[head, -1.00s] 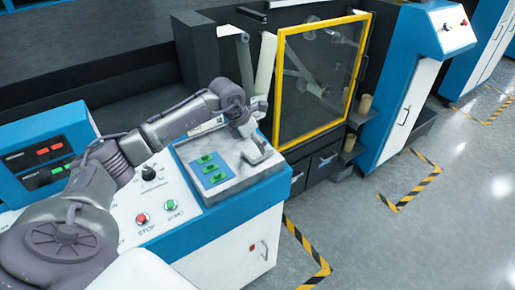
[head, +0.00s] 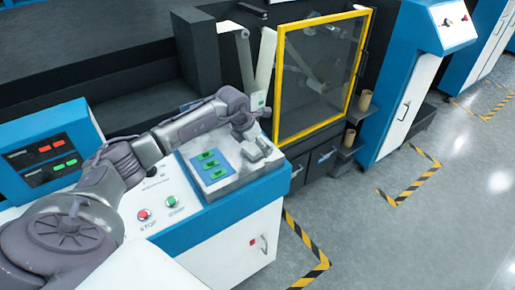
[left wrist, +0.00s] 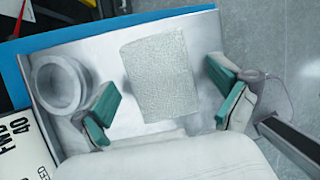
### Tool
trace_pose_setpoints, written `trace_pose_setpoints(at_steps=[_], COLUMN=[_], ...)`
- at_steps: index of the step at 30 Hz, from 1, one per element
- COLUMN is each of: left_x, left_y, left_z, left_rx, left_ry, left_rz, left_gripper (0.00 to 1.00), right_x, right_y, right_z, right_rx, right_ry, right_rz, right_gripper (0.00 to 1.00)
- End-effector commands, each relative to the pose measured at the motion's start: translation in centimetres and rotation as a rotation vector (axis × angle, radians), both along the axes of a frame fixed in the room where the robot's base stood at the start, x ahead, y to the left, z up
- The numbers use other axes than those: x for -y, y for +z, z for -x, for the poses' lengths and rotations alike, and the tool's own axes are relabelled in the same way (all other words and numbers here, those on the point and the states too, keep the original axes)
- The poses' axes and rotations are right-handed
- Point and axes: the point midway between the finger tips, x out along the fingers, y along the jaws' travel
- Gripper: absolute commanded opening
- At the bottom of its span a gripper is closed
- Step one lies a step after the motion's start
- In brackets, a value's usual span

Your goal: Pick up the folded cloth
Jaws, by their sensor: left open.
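The folded cloth (left wrist: 158,75) is a pale, textured rectangle lying flat on a light grey metal top in the left wrist view. My left gripper (left wrist: 166,104) is open, with one teal-padded finger to the left of the cloth and the other to its right. I see a gap between the cloth and each pad, and no grip on it. In the head view my left gripper (head: 257,150) is over the right part of the metal top, and I cannot make out the cloth there. My right gripper is not in view.
A grey ring (left wrist: 60,82) is on the metal top left of the cloth. A blue panel with green pieces (head: 212,168) is beside the gripper. A yellow-framed guard (head: 320,75) stands behind it. Red and green buttons (head: 158,208) are on the console. Open floor is at right.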

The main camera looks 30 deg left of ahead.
Motion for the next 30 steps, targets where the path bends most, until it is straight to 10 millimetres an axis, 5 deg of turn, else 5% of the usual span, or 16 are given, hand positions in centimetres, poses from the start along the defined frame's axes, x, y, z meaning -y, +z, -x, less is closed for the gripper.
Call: trace_pose_setpoints(at_steps=[11,21,30], left_x=[-0.01,-0.02,-0.01], left_y=[-0.11,-0.12,0.03], left_z=[0.00,0.00,0.01], left_rx=[0.000,0.000,0.000], left_ry=[0.000,0.000,0.000], left_rz=[0.000,0.000,0.000], left_gripper=[0.98,0.44,0.44], right_x=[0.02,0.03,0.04], right_y=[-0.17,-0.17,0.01], right_z=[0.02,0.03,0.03], right_rx=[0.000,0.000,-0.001], right_ry=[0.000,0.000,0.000], right_rz=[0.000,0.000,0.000], right_gripper=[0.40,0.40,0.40])
